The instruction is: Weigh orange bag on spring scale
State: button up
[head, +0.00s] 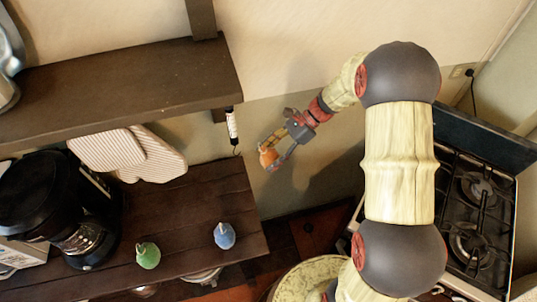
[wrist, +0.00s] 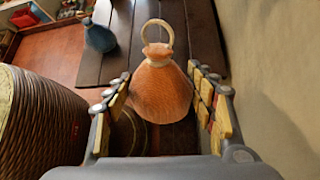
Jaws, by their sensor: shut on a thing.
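The orange bag (wrist: 161,92) hangs upright between the fingers of my gripper (wrist: 165,105), with its pale loop handle at the top. In the head view my gripper (head: 276,154) is shut on the orange bag (head: 267,157), held in the air right of the lower shelf's end. The spring scale (head: 232,124) hangs from the upper shelf's right end, its hook at the bottom. The bag is to the right of and slightly below the hook, apart from it. The wrist view does not show the scale.
A blue bag (head: 224,235) and a green bag (head: 148,255) stand on the lower shelf (head: 190,205). A coffee maker (head: 60,205) and oven mitts (head: 135,150) are at left. The upper shelf (head: 130,85) overhangs. A stove (head: 475,210) is at right. A woven basket (wrist: 38,120) is close left in the wrist view.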

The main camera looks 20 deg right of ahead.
jog(key=shift+d+r+p, duration=0.1)
jog(key=shift+p, duration=0.4)
jog(key=shift+a+p, duration=0.3)
jog(key=shift+a, duration=1.85)
jog(key=shift+a+p, duration=0.3)
jog(key=shift+a, duration=0.25)
jog(key=shift+a, duration=0.2)
jog(key=shift+a+f, duration=0.2)
jog(key=shift+a, duration=0.1)
jog(key=shift+a+f, duration=0.1)
jog(key=shift+f, duration=0.05)
jog(key=shift+a+f, duration=0.25)
jog(key=shift+f, duration=0.1)
jog(key=shift+f, duration=0.15)
